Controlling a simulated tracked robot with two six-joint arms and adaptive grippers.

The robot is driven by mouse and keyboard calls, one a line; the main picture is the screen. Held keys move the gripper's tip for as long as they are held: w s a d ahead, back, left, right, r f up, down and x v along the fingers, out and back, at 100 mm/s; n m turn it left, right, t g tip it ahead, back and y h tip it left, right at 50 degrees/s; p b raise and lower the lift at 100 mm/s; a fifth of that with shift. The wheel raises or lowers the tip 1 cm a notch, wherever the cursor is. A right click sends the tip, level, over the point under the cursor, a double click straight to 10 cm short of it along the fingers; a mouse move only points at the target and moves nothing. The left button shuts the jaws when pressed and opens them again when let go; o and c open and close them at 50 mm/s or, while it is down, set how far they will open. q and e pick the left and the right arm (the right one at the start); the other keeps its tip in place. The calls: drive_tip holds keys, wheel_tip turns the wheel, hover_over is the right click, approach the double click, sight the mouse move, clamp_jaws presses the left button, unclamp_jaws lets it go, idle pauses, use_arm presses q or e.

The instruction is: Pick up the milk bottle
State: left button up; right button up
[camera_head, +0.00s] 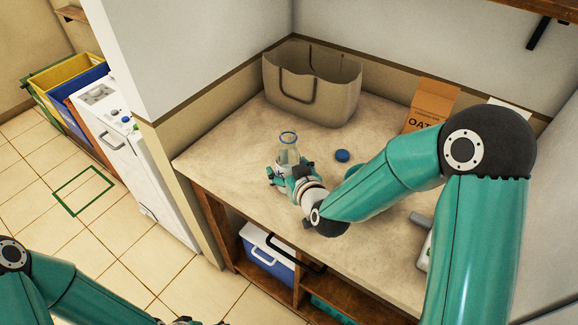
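The milk bottle (287,154) is clear glass with a blue rim. It stands upright at the left part of the counter, with its lower part hidden behind my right gripper. My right gripper (288,171) reaches in from the right, with its fingers low around the bottle's sides. I cannot tell whether the fingers press on the glass. My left arm is at the bottom left, and only a sliver of its gripper (183,321) shows at the bottom edge, away from the counter.
A beige bag (325,95) stands at the back of the counter (225,150). A blue cap (342,155) lies right of the bottle. An orange-brown oat box (432,100) stands at the back right. A blue cooler (265,262) sits on the shelf below. The counter left of the bottle is clear.

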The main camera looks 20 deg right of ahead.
drive_tip(key=c, duration=1.1)
drive_tip(key=shift+r, duration=0.25)
